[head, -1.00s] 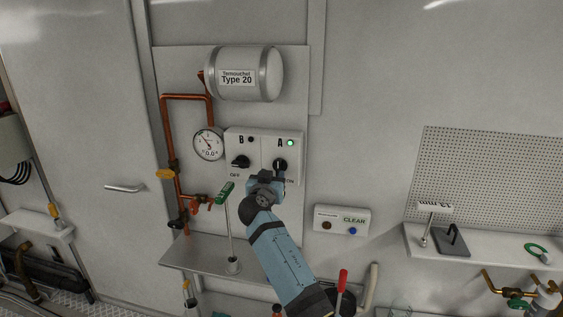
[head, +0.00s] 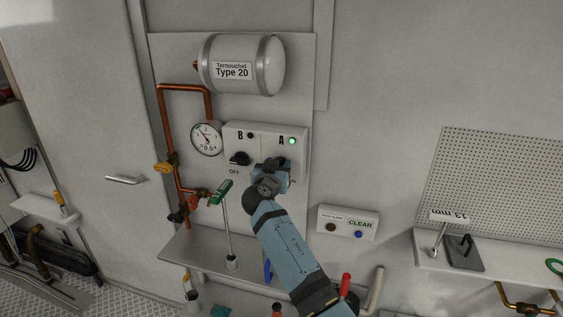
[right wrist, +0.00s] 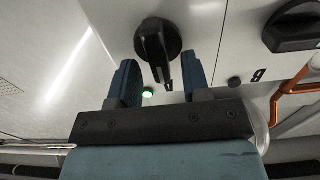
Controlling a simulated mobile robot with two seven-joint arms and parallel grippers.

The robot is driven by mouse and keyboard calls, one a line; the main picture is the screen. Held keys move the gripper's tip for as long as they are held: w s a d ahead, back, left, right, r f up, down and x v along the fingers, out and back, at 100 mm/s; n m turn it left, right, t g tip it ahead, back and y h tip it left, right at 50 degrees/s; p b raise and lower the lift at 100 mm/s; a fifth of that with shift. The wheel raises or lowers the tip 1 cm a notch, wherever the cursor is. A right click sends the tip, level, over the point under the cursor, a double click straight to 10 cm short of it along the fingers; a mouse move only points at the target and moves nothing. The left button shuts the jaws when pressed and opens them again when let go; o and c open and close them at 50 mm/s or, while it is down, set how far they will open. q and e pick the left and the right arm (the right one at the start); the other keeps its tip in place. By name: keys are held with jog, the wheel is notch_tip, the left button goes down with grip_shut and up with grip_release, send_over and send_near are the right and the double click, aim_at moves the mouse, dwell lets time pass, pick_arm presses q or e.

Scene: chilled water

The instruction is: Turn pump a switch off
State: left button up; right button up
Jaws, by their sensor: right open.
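The pump A switch is a black rotary knob (right wrist: 157,45) on the white switch box (head: 300,158). Its ridge runs roughly up and down in the right wrist view. The green lamp (head: 292,141) by the letter A is lit. My right gripper (head: 277,172) is in front of knob A and hides it in the head view. In the right wrist view its two blue fingers (right wrist: 160,80) are open, one to each side of the knob's ridge, with gaps visible. My left gripper is not in view.
Knob B (head: 239,158) sits left of A, its lamp (head: 250,135) dark. A gauge (head: 207,139) and copper pipes (head: 162,120) are further left. A CLEAR button box (head: 348,222) is at the right.

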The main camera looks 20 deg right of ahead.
dwell(0.3)
jog(key=shift+c, duration=0.6)
grip_shut()
